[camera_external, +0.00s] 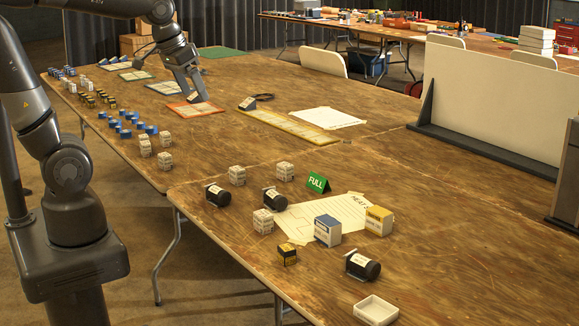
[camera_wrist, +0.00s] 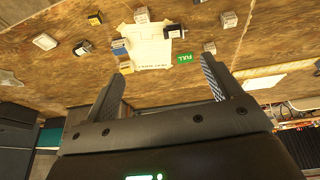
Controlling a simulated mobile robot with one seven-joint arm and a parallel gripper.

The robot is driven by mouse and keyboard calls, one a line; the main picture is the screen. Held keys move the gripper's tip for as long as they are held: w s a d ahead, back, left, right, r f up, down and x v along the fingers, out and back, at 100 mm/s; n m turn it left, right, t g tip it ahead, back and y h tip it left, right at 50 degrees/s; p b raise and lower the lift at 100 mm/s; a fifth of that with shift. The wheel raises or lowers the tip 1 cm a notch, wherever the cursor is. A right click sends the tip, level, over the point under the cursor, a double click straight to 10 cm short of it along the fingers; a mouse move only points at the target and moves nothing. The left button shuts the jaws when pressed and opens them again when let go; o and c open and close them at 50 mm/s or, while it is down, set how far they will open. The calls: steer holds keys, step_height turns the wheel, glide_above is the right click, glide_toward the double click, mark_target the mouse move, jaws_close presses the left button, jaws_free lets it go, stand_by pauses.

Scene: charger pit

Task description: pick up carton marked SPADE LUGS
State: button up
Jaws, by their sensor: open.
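The words SPADE LUGS are not legible on any carton. In the wrist view the blue one (camera_wrist: 120,47) and the yellow one (camera_wrist: 126,67) lie beyond my left finger. A small yellow-and-black carton (camera_external: 287,255) stands in front of the sheet. My gripper (camera_external: 192,95) is over the orange mat on the far left table, well away from these cartons. In the wrist view my gripper (camera_wrist: 165,65) is open with nothing between its fingers.
Several pale cubes (camera_external: 237,175), black cylinders (camera_external: 362,266), a green FULL sign (camera_external: 318,182) and a white tray (camera_external: 376,311) surround the paper sheet (camera_external: 300,228). Rows of small blue, yellow and white pieces line the left table edge. An upright white panel (camera_external: 490,95) stands at right.

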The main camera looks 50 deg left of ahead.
steer(key=w+d+f+g, duration=0.25)
steer(key=w+d, duration=0.25)
steer(key=w, duration=0.4)
steer(key=g, duration=0.2)
glide_toward(328, 220)
steer(key=shift+s+a+f+m+y, duration=0.25)
steer(key=shift+s+f+m+y, duration=0.05)
steer(key=shift+s+f, duration=0.05)
steer(key=shift+d+f, duration=0.1)
steer(key=shift+f, duration=0.2)
step_height(328, 220, down, 6)
steer(key=shift+d+r, duration=0.1)
steer(key=shift+r, duration=0.05)
steer(key=f, duration=0.5)
steer(key=shift+w+d, duration=0.3)
steer(key=shift+d, duration=0.05)
steer(key=shift+c, duration=0.2)
steer(key=c, duration=1)
